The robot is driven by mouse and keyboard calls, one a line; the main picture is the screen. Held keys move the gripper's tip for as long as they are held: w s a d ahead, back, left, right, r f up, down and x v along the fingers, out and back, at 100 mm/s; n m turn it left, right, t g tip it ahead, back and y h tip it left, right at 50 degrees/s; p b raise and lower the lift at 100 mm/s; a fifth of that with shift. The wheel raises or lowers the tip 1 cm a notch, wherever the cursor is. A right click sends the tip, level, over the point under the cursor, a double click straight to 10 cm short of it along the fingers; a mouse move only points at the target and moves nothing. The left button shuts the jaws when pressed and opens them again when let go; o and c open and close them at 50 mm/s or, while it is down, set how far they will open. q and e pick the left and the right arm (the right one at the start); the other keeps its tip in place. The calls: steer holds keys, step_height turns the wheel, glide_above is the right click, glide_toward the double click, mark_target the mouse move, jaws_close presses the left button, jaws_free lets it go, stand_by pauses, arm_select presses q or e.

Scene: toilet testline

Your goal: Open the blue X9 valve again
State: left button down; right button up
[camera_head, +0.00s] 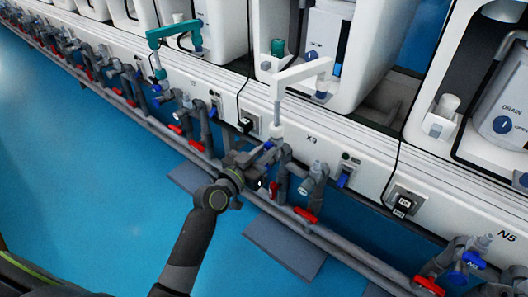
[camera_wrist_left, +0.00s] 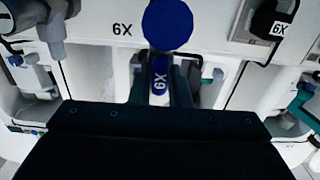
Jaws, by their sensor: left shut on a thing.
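The blue X9 valve (camera_wrist_left: 160,75) shows in the left wrist view, where its label appears upside down. A blue round part (camera_wrist_left: 168,25) is just above it in that picture. My left gripper (camera_wrist_left: 161,88) has its dark fingers on either side of the blue handle and is shut on it. In the head view, my left gripper (camera_head: 255,163) is at the pipework below the white panel marked X9 (camera_head: 311,139). Only a little blue shows at its tip there, and the fingers hide much of the handle. My right gripper is in neither view.
Grey pipes with red handles (camera_head: 306,214) stand close to the right of my left gripper. A white spout (camera_head: 300,75) overhangs the panel. The blue floor (camera_head: 110,190) is open at the left.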

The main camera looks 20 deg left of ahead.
arm_select(q)
steer(key=shift+f, duration=0.1)
steer(key=c, duration=1.4)
jaws_free()
steer(key=shift+o, duration=0.2)
steer(key=v, duration=1.7)
steer(key=shift+s, duration=0.2)
steer(key=shift+a, duration=0.1)
